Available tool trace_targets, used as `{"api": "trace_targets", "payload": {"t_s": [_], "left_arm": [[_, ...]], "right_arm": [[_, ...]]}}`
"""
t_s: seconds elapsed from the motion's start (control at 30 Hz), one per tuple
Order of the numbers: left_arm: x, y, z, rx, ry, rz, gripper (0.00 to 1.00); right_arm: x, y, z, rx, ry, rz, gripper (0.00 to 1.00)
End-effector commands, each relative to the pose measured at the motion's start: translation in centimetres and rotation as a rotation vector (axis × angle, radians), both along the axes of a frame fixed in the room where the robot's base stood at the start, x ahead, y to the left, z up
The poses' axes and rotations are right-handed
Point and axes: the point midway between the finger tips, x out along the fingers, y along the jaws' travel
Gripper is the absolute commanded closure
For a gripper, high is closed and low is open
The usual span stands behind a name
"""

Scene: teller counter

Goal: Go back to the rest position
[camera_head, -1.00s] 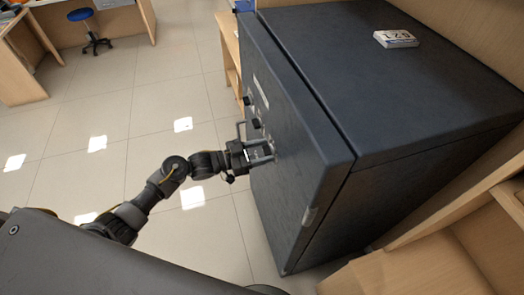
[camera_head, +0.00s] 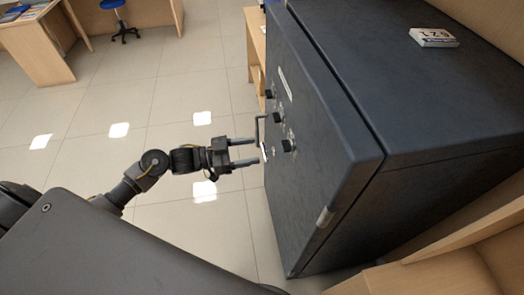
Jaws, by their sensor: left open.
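My left gripper (camera_head: 246,152) is open and empty in front of the dark safe (camera_head: 345,195). Its two fingers point right toward the safe door, and their tips are close to the door handle (camera_head: 258,133). I see floor between the gripper body and the door. Several dark knobs (camera_head: 289,145) sit on the door face. The door looks shut. My right gripper does not show.
A number block (camera_head: 433,38) lies on top of the safe. Wooden shelving (camera_head: 455,272) stands at the lower right. A desk (camera_head: 40,45) and a blue stool (camera_head: 113,5) are at the upper left. The tiled floor (camera_head: 110,100) on the left is clear.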

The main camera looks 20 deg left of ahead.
Motion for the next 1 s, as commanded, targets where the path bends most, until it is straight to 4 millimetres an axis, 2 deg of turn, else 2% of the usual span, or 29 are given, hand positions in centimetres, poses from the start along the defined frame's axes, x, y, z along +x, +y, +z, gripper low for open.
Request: {"api": "trace_targets", "payload": {"t_s": [0.13, 0.67, 0.77, 0.87, 0.97, 1.0], "left_arm": [[-0.4, 0.7, 0.0, 0.001, 0.001, 0.001, 0.38], [-0.4, 0.7, 0.1, 0.003, -0.005, 0.001, 0.38], [0.3, 1.3, -0.6, 0.064, -0.041, 0.040, 0.38], [2.5, 4.2, -3.6, 0.157, -0.034, 0.155, 0.38], [4.3, 8.0, -9.4, 0.261, 0.031, 0.313, 0.38], [4.4, 9.5, -12.4, 0.305, 0.074, 0.375, 0.38]], "right_arm": [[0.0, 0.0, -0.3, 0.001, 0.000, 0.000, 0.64], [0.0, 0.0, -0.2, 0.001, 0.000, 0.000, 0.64], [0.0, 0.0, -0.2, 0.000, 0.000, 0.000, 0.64], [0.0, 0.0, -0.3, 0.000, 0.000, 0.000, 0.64], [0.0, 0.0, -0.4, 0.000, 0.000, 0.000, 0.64], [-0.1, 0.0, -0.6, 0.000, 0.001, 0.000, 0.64]]}}
